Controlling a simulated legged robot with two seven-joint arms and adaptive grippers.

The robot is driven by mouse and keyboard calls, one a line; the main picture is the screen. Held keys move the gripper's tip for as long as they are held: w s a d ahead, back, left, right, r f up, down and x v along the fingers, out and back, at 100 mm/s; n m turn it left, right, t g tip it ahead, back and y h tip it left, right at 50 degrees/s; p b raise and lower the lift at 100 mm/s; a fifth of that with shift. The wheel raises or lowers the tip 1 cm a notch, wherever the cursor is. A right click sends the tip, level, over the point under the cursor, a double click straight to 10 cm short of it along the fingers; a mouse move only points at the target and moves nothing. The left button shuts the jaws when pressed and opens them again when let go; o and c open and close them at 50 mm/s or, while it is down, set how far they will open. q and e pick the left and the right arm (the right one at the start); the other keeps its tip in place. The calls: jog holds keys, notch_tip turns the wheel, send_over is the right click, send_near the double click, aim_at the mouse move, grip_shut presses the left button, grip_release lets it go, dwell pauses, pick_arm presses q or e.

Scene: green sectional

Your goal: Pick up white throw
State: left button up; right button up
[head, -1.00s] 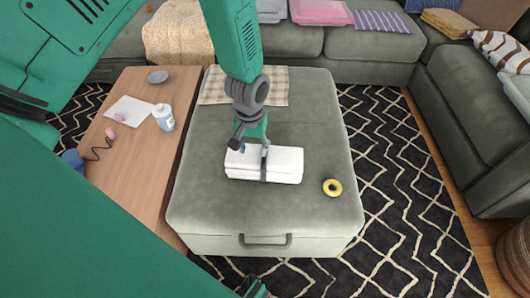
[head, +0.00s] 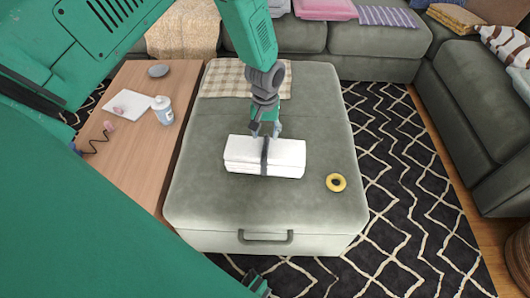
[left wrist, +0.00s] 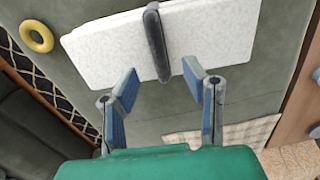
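The white throw (head: 240,155) is a folded white bundle with a dark strap around its middle. It lies on the green-grey ottoman (head: 200,205). In the left wrist view the throw (left wrist: 210,40) fills the top middle, with the strap running across it. My left gripper (head: 265,131) is at the throw's far edge, near the strap. In the left wrist view my left gripper (left wrist: 158,82) is open, its blue-padded fingers on either side of the strap's end, with nothing between the pads. Whether the fingertips touch the throw is unclear.
A yellow ring (head: 336,182) lies on the ottoman right of the throw. A checked cloth (head: 215,80) lies at its back left. A wooden table (head: 140,145) on the left holds a bottle (head: 162,110). Sofas (head: 370,50) stand behind and right.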

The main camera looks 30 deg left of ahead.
aim_at(265, 142)
pick_arm(q)
jog(key=f, duration=0.2)
jog(key=f+b, duration=0.1)
jog(key=f, duration=0.1)
jog(key=shift+d, duration=0.35)
jog(key=shift+a+f, duration=0.1)
jog(key=shift+a, duration=0.3)
jog(key=shift+c, duration=0.8)
jog(key=c, duration=0.6)
grip_shut()
